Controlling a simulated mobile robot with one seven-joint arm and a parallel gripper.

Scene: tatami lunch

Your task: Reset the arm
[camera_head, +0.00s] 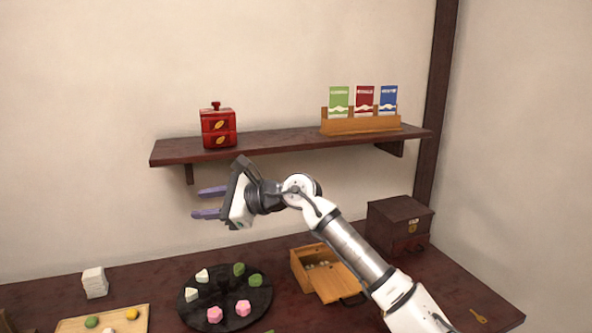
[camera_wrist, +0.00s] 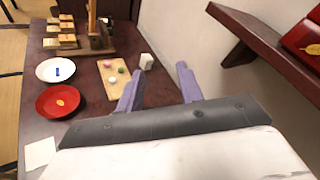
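My gripper (camera_head: 207,202) is up in the air over the table, just below the front of the wall shelf (camera_head: 280,143). Its two purple fingers point to the left in the head view and stand apart with nothing between them. In the wrist view my gripper (camera_wrist: 158,88) is also open and empty, with the table below and beyond the fingers. My arm reaches up from the lower right, passing in front of the wooden box.
The shelf holds a red tiered box (camera_head: 218,128) and a card rack (camera_head: 360,124). On the table (camera_head: 400,285) are a black round tray (camera_head: 222,291) with sweets, a wooden box (camera_head: 325,268), a dark chest (camera_head: 400,222), a white stack (camera_head: 95,283) and a board (camera_head: 75,325).

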